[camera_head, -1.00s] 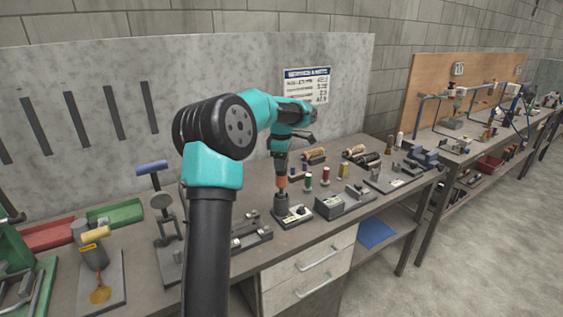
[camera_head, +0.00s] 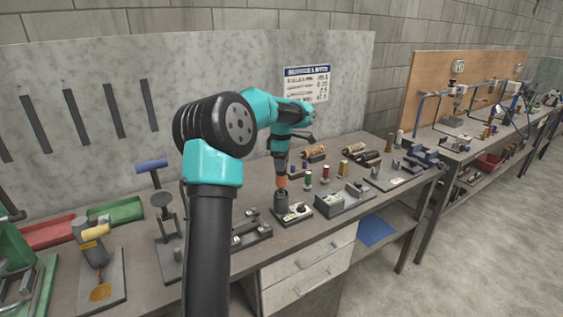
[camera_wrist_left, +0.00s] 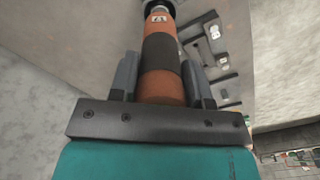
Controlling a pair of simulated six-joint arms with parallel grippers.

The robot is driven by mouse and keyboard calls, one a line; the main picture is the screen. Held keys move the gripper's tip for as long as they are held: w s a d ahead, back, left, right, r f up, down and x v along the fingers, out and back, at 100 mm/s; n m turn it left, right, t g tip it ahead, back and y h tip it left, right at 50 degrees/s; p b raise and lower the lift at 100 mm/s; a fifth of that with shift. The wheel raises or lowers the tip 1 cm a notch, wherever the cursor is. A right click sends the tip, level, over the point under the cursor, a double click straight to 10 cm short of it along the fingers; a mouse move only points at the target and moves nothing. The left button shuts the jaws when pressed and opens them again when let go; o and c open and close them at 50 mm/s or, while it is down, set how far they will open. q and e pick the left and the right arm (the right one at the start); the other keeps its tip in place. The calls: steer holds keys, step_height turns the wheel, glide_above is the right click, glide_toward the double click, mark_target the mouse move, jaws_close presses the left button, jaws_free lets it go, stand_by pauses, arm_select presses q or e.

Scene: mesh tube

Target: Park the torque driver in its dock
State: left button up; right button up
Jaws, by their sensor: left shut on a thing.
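The torque driver has an orange handle with a black band. It shows upright in the head view (camera_head: 282,182) and fills the top middle of the left wrist view (camera_wrist_left: 160,52). My left gripper (camera_head: 281,158) is shut around its handle, with one dark finger on each side in the left wrist view (camera_wrist_left: 160,78). Below the handle, a dark cylinder stands at the left end of a small plate (camera_head: 296,215), which looks like the dock. I cannot tell whether the driver's lower end rests in it or is just above. My right gripper is not in view.
A grey box (camera_head: 330,206) stands just right of the plate, and a dark fixture (camera_head: 250,232) to its left. Several coloured spools, one green (camera_head: 308,180), stand behind. The bench's front edge and drawers (camera_head: 308,268) are close in front.

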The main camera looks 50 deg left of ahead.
mark_target(282, 174)
arm_select(q)
steer(key=shift+f, duration=2.6)
stand_by(3.5)
steer(key=o, duration=1.2)
steer(key=shift+f, duration=0.1)
step_height(282, 174, up, 18)
steer(key=shift+f, duration=0.25)
